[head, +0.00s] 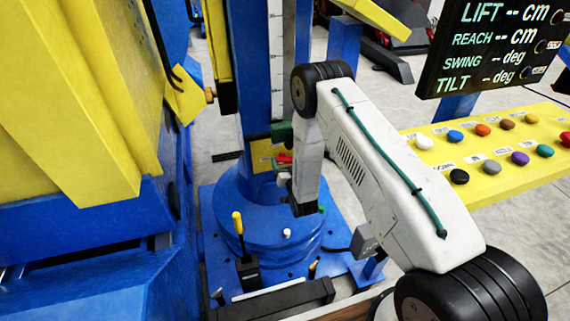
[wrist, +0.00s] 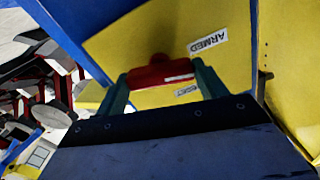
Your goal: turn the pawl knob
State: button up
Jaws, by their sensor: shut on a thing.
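The red pawl knob (wrist: 152,75) sits on a yellow plate (wrist: 125,42) in the wrist view, with a white mark on its right part. In the head view the red knob (head: 284,158) shows small beside my arm's wrist, on the blue column. My arm partly hides that area.
A yellow-tipped lever (head: 238,224) stands on the blue base in front of the column. A yellow panel of colored buttons (head: 490,180) and a dark display (head: 490,45) are at right. Large yellow and blue machine parts (head: 75,100) fill the left.

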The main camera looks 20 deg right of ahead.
jog(key=m, duration=0.5)
jog(key=shift+m, duration=0.3)
jog(key=m, duration=0.5)
jog(key=shift+d+f+m, duration=0.1)
jog(key=shift+m, duration=0.2)
jog(key=o, duration=1)
jog(key=s, duration=0.8)
